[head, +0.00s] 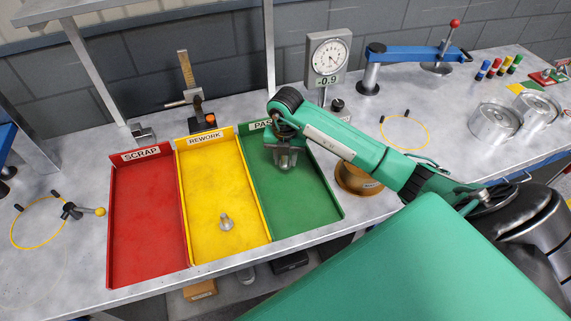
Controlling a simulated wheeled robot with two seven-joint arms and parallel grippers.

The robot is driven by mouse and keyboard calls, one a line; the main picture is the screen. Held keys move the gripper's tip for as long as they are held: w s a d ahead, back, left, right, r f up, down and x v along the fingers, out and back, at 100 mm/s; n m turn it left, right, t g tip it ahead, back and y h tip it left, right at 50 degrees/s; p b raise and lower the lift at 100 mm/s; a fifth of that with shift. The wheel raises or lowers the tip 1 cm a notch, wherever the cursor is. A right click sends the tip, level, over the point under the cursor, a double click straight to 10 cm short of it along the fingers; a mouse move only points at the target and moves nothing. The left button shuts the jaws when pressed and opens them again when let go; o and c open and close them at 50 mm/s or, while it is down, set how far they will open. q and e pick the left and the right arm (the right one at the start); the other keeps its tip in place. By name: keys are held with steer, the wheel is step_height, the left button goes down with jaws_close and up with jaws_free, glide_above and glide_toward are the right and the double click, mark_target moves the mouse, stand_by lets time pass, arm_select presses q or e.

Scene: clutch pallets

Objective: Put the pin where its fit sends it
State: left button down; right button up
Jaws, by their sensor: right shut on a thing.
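My right gripper (286,165) points down over the upper part of the green PASS tray (310,212). It is shut on a small grey metal piece, seemingly the pin, which is mostly hidden between the fingers. Another small metal pin (226,223) stands in the lower part of the yellow REWORK tray (212,180). The red SCRAP tray (146,215) on the left is empty. A dial gauge (329,58) behind the trays shows -0.9 on its display. My left gripper is not in view.
A brown round bowl (357,180) stands just right of the green tray. A caliper-like tool (188,80) stands behind the trays. A blue lever press (415,53), metal discs (495,122) and colored cylinders (497,67) are at the right. A yellow cable loop (38,222) lies at the left.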

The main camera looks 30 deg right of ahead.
mark_target(285, 167)
step_height(285, 167, down, 4)
steer(key=shift+r+p, duration=0.25)
steer(key=shift+p, duration=0.3)
steer(key=shift+f, duration=0.45)
steer(key=shift+f, duration=0.1)
steer(key=o, duration=1.1)
steer(key=shift+c, duration=0.2)
